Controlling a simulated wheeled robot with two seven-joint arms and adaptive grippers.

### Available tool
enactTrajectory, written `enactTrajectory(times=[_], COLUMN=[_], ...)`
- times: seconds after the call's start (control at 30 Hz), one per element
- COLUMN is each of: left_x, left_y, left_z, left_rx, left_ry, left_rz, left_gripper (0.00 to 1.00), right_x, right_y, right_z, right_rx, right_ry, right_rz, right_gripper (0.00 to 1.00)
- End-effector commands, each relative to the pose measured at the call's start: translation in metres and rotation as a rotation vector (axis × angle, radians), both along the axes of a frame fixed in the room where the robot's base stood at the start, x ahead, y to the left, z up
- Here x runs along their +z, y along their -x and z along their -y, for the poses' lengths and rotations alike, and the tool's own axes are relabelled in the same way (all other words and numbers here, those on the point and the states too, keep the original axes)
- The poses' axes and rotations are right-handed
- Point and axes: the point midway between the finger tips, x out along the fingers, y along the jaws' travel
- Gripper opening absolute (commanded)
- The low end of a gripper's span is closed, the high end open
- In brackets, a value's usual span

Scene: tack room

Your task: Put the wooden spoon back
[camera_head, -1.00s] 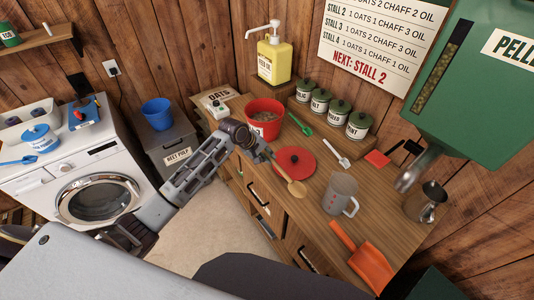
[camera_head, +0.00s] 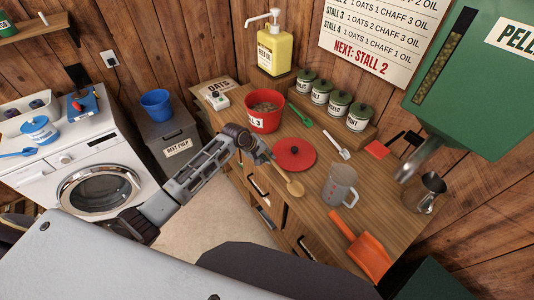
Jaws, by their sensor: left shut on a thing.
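The wooden spoon (camera_head: 294,187) is pale brown with a round bowl. My left gripper (camera_head: 264,157) is shut on its handle end, and the bowl points down and to the right. The spoon shows over the bench front, just below the red lid (camera_head: 294,153); I cannot tell whether it touches the bench. The red bucket (camera_head: 263,122), labelled with a 3 and holding feed, stands just behind my left gripper. My right gripper is not in view.
On the wooden bench (camera_head: 393,226) are a green scoop (camera_head: 301,117), a white spoon (camera_head: 338,146), a measuring jug (camera_head: 339,186), an orange scoop (camera_head: 364,252) and a metal jug (camera_head: 425,193). Lidded canisters (camera_head: 339,104) line the back. The green pellet hopper (camera_head: 480,95) overhangs the right.

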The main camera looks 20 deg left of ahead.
Motion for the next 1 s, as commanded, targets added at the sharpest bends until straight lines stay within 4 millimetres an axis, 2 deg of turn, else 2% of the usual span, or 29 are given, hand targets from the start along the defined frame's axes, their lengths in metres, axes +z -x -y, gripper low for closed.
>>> enactTrajectory(times=[0.5,1.0], left_x=[-0.03,-0.036], left_y=[0.0,0.0], left_z=[0.0,0.0], left_rx=[0.0,0.0], left_ry=[0.001,0.001], left_rz=[0.001,0.001], left_gripper=[0.0,0.0], right_x=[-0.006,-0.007], right_y=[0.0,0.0], right_z=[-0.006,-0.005], right_rx=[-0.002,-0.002], right_ry=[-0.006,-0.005], right_rz=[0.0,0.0], right_gripper=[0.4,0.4])
